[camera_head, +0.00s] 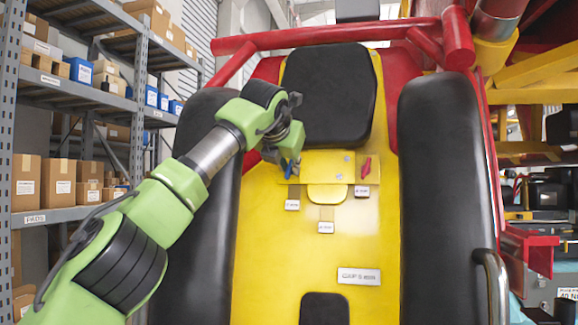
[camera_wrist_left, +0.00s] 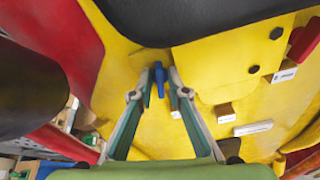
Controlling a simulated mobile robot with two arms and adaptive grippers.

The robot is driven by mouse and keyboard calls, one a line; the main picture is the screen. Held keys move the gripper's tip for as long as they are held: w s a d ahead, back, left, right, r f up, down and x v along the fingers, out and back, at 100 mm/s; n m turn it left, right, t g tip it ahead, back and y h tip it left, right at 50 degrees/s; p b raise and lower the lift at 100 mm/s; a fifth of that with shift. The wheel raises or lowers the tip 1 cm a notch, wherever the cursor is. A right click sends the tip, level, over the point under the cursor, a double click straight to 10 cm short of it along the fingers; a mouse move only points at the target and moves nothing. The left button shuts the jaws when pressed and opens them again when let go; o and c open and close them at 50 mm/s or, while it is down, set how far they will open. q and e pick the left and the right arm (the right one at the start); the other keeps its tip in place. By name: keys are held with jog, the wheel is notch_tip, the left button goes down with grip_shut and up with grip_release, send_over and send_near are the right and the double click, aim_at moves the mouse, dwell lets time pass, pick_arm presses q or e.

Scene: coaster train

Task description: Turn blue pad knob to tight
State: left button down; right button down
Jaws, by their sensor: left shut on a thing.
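The blue pad knob (camera_head: 286,173) is on the left of the yellow plate below the black headrest pad, partly covered by my gripper. In the left wrist view the blue knob (camera_wrist_left: 159,75) stands between my fingertips. My left gripper (camera_head: 291,165) reaches it from the upper left and is shut on it, one finger on each side in the left wrist view (camera_wrist_left: 161,82). A small white label (camera_head: 292,205) lies below the knob; its text is too small to read. My right gripper is not in view.
A red knob (camera_head: 366,167) sits on the right of the same plate. Black side bolsters (camera_head: 440,150) flank the yellow seat back (camera_head: 300,265), and red bars frame its top. Shelves with boxes (camera_head: 60,184) stand at the left.

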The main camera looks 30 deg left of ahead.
pick_arm(q)
jog(key=m, duration=0.3)
jog(key=shift+d+m+y, duration=0.15)
jog(key=shift+m+y, duration=0.25)
jog(key=m, duration=0.3)
jog(key=shift+y, duration=0.3)
jog(key=m, duration=0.4)
jog(key=shift+d+f+t+y, duration=0.15)
jog(key=shift+f+t+y, duration=0.05)
jog(key=shift+t+y, duration=0.2)
jog(key=shift+f+m, duration=0.15)
jog(key=shift+m, duration=1.25)
jog(key=c, duration=2.2)
grip_release()
jog(key=shift+d, duration=0.1)
